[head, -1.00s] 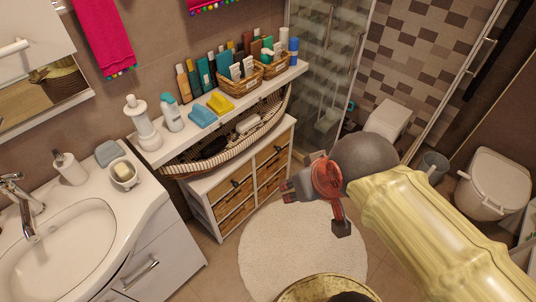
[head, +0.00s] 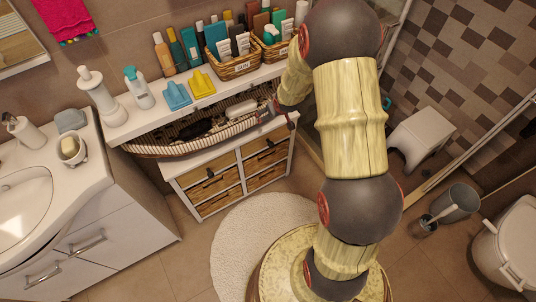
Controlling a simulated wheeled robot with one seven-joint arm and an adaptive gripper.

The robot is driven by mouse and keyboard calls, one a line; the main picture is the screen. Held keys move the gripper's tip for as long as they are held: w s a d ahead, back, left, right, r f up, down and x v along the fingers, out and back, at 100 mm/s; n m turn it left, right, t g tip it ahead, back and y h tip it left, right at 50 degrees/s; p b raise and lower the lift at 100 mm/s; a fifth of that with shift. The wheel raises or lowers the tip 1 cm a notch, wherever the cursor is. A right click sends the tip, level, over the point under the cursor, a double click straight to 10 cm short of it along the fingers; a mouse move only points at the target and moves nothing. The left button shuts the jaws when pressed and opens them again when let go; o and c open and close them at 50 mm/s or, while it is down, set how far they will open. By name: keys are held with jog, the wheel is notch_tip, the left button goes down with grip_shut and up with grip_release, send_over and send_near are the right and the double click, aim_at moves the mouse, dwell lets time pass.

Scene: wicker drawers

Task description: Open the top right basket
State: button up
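The white cabinet (head: 243,187) with wicker drawer baskets stands against the wall at centre left in the head view. Its top right basket (head: 266,158) has a wicker front with a small dark handle, and it looks closed. The top left basket (head: 208,187) is beside it, with lower baskets underneath. My gripper (head: 266,111) is small and partly seen at the end of my bent arm. It is above the top right basket, by the right end of the boat-shaped basket. Its fingers are too small to tell open from shut, and I cannot tell whether it touches anything.
A boat-shaped wicker basket (head: 158,149) lies on the cabinet top under a white shelf (head: 207,103) full of bottles. A sink cabinet (head: 122,224) is at left. A round white rug (head: 232,235) lies before the drawers. A white stool (head: 426,127) and bin (head: 458,203) stand at right.

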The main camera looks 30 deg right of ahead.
jog(key=shift+o, duration=0.4)
jog(key=d+f+t+y+b, duration=0.1)
jog(key=d+f, duration=0.2)
jog(key=f, duration=1.9)
jog(key=shift+s+f+t, duration=0.3)
jog(key=shift+s+t, duration=0.05)
jog(key=shift+t, duration=0.05)
jog(key=t+y+b, duration=0.1)
jog(key=t, duration=0.4)
send_near(266, 151)
jog(key=b+x, duration=0.3)
jog(key=x, duration=0.5)
jog(key=shift+w+d+f, duration=0.1)
jog(key=shift+w+d, duration=0.05)
jog(key=c, duration=1.5)
